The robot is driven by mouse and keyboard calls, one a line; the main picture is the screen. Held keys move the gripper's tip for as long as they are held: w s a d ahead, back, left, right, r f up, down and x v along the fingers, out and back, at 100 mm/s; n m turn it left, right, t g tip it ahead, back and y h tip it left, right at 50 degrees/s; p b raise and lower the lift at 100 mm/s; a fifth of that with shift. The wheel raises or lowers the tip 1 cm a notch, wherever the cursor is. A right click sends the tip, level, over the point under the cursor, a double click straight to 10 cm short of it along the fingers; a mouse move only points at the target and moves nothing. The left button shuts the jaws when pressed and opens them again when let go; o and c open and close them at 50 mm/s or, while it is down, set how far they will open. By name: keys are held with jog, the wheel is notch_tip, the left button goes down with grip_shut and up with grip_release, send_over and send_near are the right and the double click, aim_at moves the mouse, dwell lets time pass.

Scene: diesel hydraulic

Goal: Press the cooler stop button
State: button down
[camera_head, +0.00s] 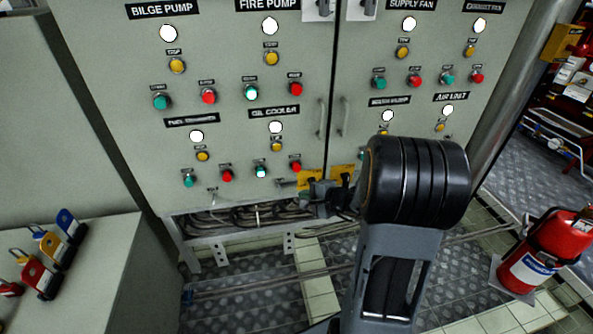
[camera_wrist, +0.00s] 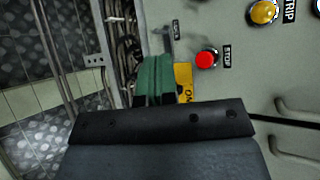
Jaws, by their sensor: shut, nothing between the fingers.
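The oil cooler group (camera_head: 273,112) is on the lower part of the grey cabinet. Its red stop button (camera_head: 296,167) sits right of a lit green button (camera_head: 261,171). In the wrist view a red button (camera_wrist: 206,59) labelled STOP shows near the top, uncovered. My gripper (camera_head: 305,192) is just below the red button, near the cabinet's lower edge. In the wrist view its green fingers (camera_wrist: 155,68) are together and empty, to the left of the button. They look apart from the button; the exact gap to the panel is unclear.
A small lever or switch (camera_wrist: 169,36) and a yellow label (camera_wrist: 184,80) are close to my fingers. Cabinet door handles (camera_head: 321,118) stand out to the right. Cables (camera_head: 240,218) run below the panel. A red extinguisher (camera_head: 540,255) stands at the right.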

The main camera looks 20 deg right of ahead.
jog(key=shift+w, duration=0.1)
jog(key=w+d+p, duration=0.1)
jog(key=w, duration=0.7)
jog(key=shift+w+d, duration=0.2)
jog(key=shift+d, duration=0.15)
jog(key=shift+w+d+b, duration=0.2)
jog(key=shift+w+b, duration=0.3)
jog(key=shift+w, duration=0.4)
dwell(2.6)
jog(key=shift+s, duration=0.1)
dwell(0.3)
jog(key=shift+s+a+b, duration=0.2)
jog(key=shift+s+b, duration=0.3)
jog(key=shift+s, duration=0.3)
jog(key=shift+s, duration=0.1)
jog(key=shift+s+a+b, duration=0.25)
jog(key=shift+s+b, duration=0.2)
jog(key=shift+s, duration=0.75)
jog(key=shift+s+a+b, duration=0.25)
jog(key=shift+s+b, duration=0.2)
jog(key=shift+s, duration=0.75)
